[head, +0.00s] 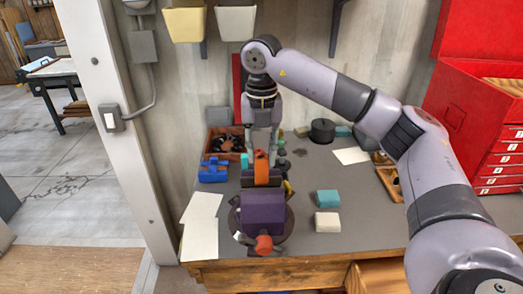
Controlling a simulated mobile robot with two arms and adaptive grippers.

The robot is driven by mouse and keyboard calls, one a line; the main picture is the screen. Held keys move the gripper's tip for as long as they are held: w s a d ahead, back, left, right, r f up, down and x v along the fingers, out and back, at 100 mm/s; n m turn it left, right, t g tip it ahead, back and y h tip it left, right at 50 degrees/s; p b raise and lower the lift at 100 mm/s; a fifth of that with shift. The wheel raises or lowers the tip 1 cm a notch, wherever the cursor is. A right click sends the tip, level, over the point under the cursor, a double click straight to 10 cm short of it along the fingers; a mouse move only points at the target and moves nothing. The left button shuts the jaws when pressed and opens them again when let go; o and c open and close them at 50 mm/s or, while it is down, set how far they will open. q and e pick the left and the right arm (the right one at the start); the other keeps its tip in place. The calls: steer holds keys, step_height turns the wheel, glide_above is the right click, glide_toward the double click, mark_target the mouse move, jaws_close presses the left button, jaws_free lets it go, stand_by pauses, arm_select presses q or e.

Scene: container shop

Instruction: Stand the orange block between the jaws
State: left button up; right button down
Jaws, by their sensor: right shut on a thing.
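The orange block (261,167) is upright in the grip of my right gripper (261,153), which points straight down. The purple vise (263,212) stands on the bench in front of it. The vise's dark jaws (262,181) lie just below the block in the picture. The block's lower end meets the jaws in this view; I cannot tell whether it is down between them or just above or behind. My left gripper is not in view.
A blue piece (213,170) and a wooden tray (226,140) are left of the vise. A teal block (327,198) and a cream block (327,222) lie to its right. White paper (201,220) lies at the left edge. A red drawer cabinet (470,115) stands right.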

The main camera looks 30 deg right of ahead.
mark_target(262, 172)
steer(key=shift+f+b, duration=2.05)
steer(key=shift+f, duration=1)
stand_by(0.5)
steer(key=c, duration=1.2)
jaws_free()
steer(key=shift+f, duration=0.1)
step_height(262, 172, up, 6)
steer(key=p, duration=0.4)
steer(key=shift+p, duration=0.35)
